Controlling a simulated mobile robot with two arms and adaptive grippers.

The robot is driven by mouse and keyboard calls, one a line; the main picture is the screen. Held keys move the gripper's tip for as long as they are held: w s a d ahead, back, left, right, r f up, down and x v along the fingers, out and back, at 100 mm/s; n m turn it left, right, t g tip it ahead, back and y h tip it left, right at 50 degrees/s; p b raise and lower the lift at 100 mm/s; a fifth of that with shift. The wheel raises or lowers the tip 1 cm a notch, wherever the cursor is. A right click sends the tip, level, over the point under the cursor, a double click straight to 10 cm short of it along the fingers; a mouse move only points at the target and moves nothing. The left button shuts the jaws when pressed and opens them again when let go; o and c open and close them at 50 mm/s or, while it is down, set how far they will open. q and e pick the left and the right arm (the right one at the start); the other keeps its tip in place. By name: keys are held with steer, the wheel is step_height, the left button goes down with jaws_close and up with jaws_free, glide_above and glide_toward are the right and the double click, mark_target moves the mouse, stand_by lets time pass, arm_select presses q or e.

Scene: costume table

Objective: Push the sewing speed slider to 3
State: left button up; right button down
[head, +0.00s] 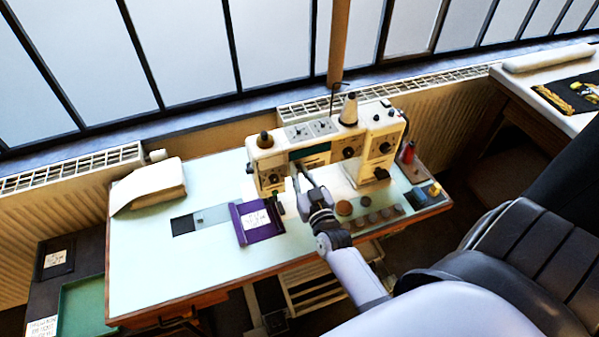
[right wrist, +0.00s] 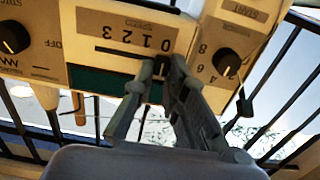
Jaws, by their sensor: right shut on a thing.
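The white sewing machine (head: 345,148) stands at the back of the pale table. In the right wrist view its front panel (right wrist: 115,22) carries a speed scale with digits 0 to 3 beside a dark slot (right wrist: 118,52). My right gripper (head: 302,176) reaches up to the machine's front. In the right wrist view its fingertips (right wrist: 162,68) are closed together at the right end of the slot, around the small slider knob. The fingertips mostly hide the knob, so its exact setting is hard to read. My left gripper is not in view.
A dark dial (right wrist: 226,62) sits just right of the fingers and another dial (right wrist: 14,37) is at the left. A purple folder (head: 260,222), a folded cloth (head: 150,187) and several round discs (head: 367,217) lie on the table. The table's left front is clear.

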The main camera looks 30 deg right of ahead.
mark_target(317, 158)
steer(key=d, duration=0.2)
steer(key=s+d, duration=0.1)
steer(key=d, duration=0.3)
steer(key=shift+s+d, duration=0.2)
steer(key=shift+s, duration=0.05)
steer(key=shift+a, duration=0.15)
steer(key=c, duration=2.1)
jaws_free()
steer(key=o, duration=0.5)
steer(key=shift+d, duration=0.2)
steer(key=shift+a, duration=0.1)
